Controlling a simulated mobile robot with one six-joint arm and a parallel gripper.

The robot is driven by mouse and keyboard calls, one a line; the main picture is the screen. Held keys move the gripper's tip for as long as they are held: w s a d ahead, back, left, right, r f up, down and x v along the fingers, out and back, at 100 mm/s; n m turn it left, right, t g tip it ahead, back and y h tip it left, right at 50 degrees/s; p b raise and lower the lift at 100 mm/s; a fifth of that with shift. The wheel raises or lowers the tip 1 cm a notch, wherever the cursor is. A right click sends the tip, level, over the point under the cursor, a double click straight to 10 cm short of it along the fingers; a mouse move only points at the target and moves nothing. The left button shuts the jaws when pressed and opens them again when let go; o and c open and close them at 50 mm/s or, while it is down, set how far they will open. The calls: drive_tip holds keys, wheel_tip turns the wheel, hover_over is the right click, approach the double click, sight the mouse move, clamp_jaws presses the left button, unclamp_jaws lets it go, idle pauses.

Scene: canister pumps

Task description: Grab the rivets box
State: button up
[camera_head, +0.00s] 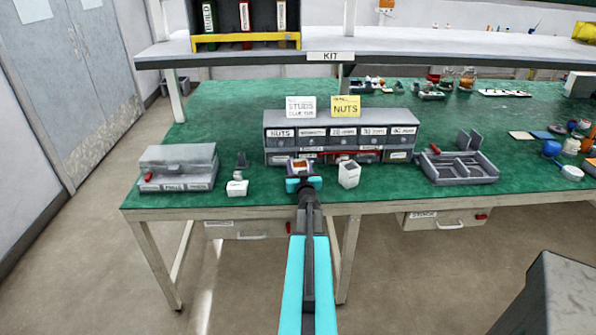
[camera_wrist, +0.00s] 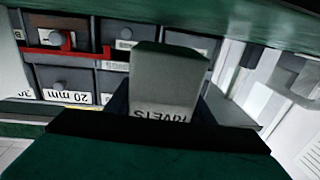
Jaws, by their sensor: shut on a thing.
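The rivets box (camera_wrist: 165,85) is a small grey box in the middle of the wrist view, its "RIVETS" label upside down and partly cut off. In the head view, a small open-topped box (camera_head: 299,166) with orange and purple colours shows at the tip of my gripper (camera_head: 303,182). My gripper is shut on the rivets box, in front of the grey drawer unit near the front of the green table. The fingers' contact with the box is mostly hidden.
The drawer unit (camera_head: 340,133) stands just behind. A small pale box (camera_head: 349,174) is close on the right. A grey case (camera_head: 178,167) and small white holder (camera_head: 237,187) lie left. A divided tray (camera_head: 459,166) is right. A shelf (camera_head: 450,41) hangs above the green table (camera_head: 230,105).

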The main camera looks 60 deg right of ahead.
sight(300, 169)
drive_tip(key=shift+r, duration=0.75)
drive_tip(key=v, duration=0.3)
drive_tip(key=r+v, duration=0.1)
drive_tip(key=v, duration=0.3)
drive_tip(key=b+v, duration=0.1)
drive_tip(key=v, duration=0.3)
drive_tip(key=shift+w+a+r, duration=0.1)
drive_tip(key=shift+a+r, duration=0.05)
drive_tip(key=p+v, duration=0.4)
drive_tip(key=p, duration=0.5)
drive_tip(key=shift+a+r, duration=0.15)
drive_tip(key=shift+a, duration=0.1)
drive_tip(key=shift+s+a+p, duration=0.15)
drive_tip(key=shift+s+p, duration=0.15)
drive_tip(key=shift+p, duration=0.05)
